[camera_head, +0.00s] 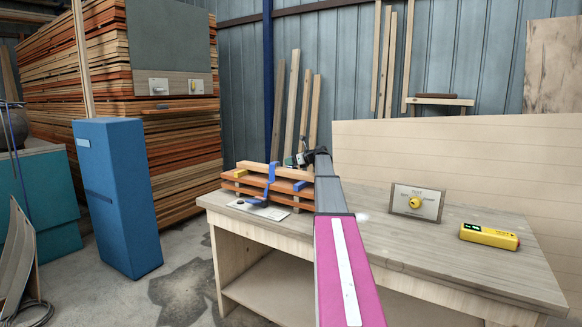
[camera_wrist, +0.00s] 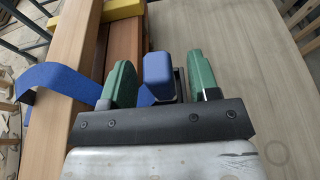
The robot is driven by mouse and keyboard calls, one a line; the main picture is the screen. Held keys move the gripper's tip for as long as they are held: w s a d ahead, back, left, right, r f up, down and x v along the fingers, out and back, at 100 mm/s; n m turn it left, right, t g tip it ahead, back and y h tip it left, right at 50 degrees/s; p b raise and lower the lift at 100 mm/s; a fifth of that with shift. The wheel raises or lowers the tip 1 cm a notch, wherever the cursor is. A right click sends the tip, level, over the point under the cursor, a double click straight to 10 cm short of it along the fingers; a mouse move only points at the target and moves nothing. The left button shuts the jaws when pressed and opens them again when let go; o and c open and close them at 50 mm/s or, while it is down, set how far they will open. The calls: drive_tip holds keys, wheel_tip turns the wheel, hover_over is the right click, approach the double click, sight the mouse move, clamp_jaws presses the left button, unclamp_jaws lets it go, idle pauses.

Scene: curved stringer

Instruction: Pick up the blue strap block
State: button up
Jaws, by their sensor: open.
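The blue strap block (camera_wrist: 158,66) is a small rounded block. In the wrist view it sits between the two green fingers of my gripper (camera_wrist: 160,60), which are apart, with a gap showing on each side of it. A curved blue strap (camera_wrist: 62,78) lies over the wooden boards (camera_wrist: 124,45) to the left of the fingers. In the head view, my gripper (camera_head: 296,160) is over the right end of the board stack, and the blue strap (camera_head: 270,178) crosses the stack. A small blue piece (camera_head: 300,186) shows beside my arm there. The block's lower part is hidden.
The stack lies on a wooden workbench (camera_head: 380,225). A panel with a yellow knob (camera_head: 415,203) and a yellow device (camera_head: 489,236) stand to the right. A tall blue box (camera_head: 118,197) stands left of the bench.

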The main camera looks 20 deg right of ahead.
drive_tip(key=shift+w+a+f, duration=0.15)
drive_tip(key=shift+w, duration=0.1)
clamp_jaws()
